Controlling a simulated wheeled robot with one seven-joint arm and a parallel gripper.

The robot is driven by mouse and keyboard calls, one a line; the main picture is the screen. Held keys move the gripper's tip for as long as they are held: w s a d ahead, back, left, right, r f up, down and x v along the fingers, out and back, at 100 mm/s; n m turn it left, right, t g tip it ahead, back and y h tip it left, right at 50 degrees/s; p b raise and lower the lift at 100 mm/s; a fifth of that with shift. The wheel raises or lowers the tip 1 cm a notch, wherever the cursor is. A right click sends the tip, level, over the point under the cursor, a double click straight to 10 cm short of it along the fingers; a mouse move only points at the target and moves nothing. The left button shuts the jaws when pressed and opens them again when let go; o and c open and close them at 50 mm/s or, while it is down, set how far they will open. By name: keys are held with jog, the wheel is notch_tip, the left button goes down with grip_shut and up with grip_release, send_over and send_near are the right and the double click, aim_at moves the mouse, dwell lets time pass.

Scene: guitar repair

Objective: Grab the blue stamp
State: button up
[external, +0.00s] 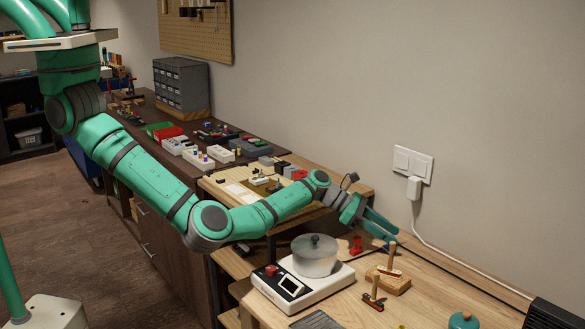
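My gripper (391,234) is at the end of the green arm, above the back of the light wooden workbench (345,310). Its two long fingers point down to the right and look apart, with nothing clearly between them. A small blue patch (391,247) shows just below the fingertips; it may be the blue stamp, but it is too small to be sure. Another wooden-handled stamp (374,295) stands in front of the block.
A white device with a grey lidded pot (315,257) stands left of the stamps. A red object (356,245) is behind it. A teal round container (463,321) is at the front right. A white cord runs down the wall from a plug (414,189).

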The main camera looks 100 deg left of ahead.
aim_at(400, 254)
jog(key=shift+f, duration=0.6)
jog(key=shift+x, duration=2.5)
grip_shut()
